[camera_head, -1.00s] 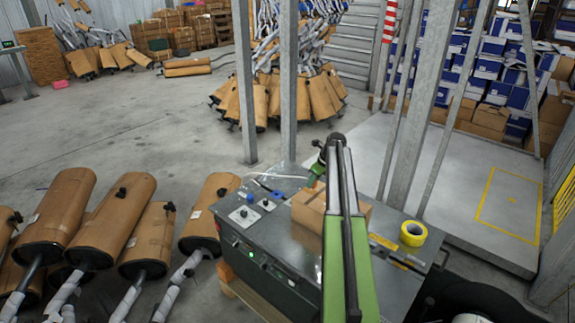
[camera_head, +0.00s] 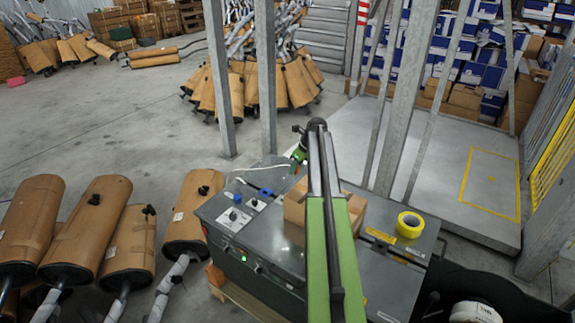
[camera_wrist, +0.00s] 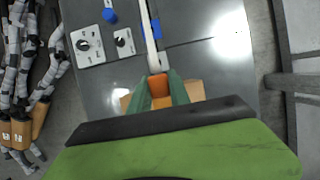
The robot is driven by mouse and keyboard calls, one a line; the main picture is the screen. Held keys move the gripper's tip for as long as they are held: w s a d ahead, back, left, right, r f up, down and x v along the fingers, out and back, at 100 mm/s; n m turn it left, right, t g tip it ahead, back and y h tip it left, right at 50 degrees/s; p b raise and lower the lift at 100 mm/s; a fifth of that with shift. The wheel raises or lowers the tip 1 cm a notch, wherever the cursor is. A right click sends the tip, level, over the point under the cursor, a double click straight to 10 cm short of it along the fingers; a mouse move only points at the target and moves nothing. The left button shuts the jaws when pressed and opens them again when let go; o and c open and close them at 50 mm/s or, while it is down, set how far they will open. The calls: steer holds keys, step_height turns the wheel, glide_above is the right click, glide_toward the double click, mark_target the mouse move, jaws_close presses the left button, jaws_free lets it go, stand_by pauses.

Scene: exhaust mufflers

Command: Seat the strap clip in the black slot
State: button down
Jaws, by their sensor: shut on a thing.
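My gripper (camera_wrist: 161,92) is at the lower middle of the wrist view, its two green fingers closed around a small orange piece, which I take to be the strap clip (camera_wrist: 160,85). A white strap (camera_wrist: 150,36) runs up from the clip across the dark machine top. In the head view, my gripper (camera_head: 298,154) is above the machine's far edge, partly hidden by my arm, with the strap (camera_head: 258,168) curving off to its left. I cannot make out the black slot for certain in either view.
The machine top (camera_head: 385,268) carries a cardboard box (camera_head: 295,207), yellow tape (camera_head: 410,225), knob panels (camera_head: 233,218) and a blue part (camera_head: 265,191). Steel posts (camera_head: 267,90) rise behind it. Wrapped mufflers (camera_head: 100,220) stand to the left.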

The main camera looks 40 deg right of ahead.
steer(key=s+d, duration=0.3)
steer(key=s, duration=0.8)
steer(key=s+d, duration=0.3)
steer(key=s, duration=0.8)
steer(key=s+d, duration=0.3)
steer(key=s, duration=0.9)
steer(key=b, duration=1.1)
glide_above(377, 246)
step_height(377, 246, down, 11)
steer(key=shift+s+d+f+b, duration=0.3)
steer(key=shift+s+f+b, duration=0.2)
steer(key=shift+s, duration=0.1)
steer(key=shift+f, duration=0.1)
step_height(377, 246, down, 5)
steer(key=b, duration=0.4)
steer(key=shift+r+b, duration=0.2)
steer(key=shift+b, duration=0.2)
steer(key=shift+f+b, duration=0.45)
steer(key=c, duration=1.1)
jaws_free()
steer(key=shift+c, duration=0.2)
